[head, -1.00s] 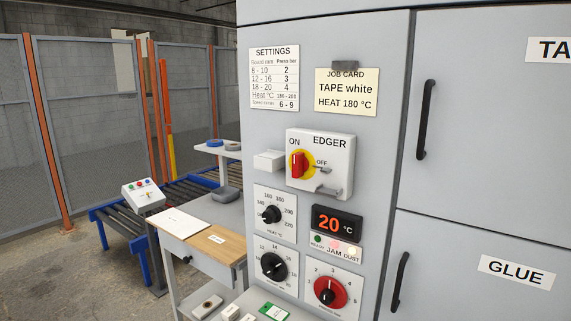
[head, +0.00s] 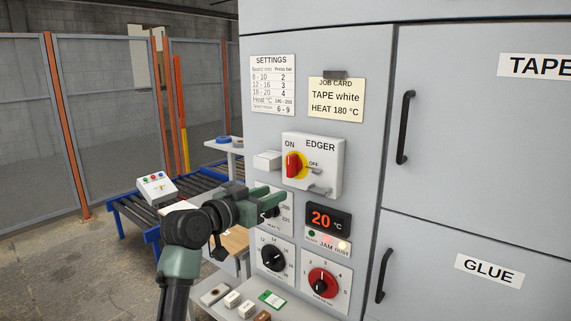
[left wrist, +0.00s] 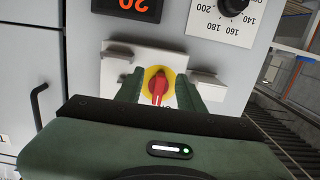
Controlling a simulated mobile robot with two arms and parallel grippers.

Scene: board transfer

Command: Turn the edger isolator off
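The edger isolator (head: 325,150) is a pale box on the grey machine front, marked ON, OFF and EDGER. Its red handle (head: 292,164) on a yellow disc stands upright at the ON side, with OFF to its right. In the left wrist view the red handle (left wrist: 158,88) shows between the two green fingers, apart from them. My left gripper (head: 272,204) is open and empty, below the isolator and in front of the temperature dial in the head view; the wrist view (left wrist: 158,98) shows its fingers spread. My right gripper is out of view.
A small shelf bracket (head: 268,160) juts out left of the isolator, and a hasp sticks out under the handle. The 20 °C display (head: 328,220), the red pressure dial (head: 322,283) and a black dial (head: 272,258) sit below. Door handles (head: 405,127) protrude at right.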

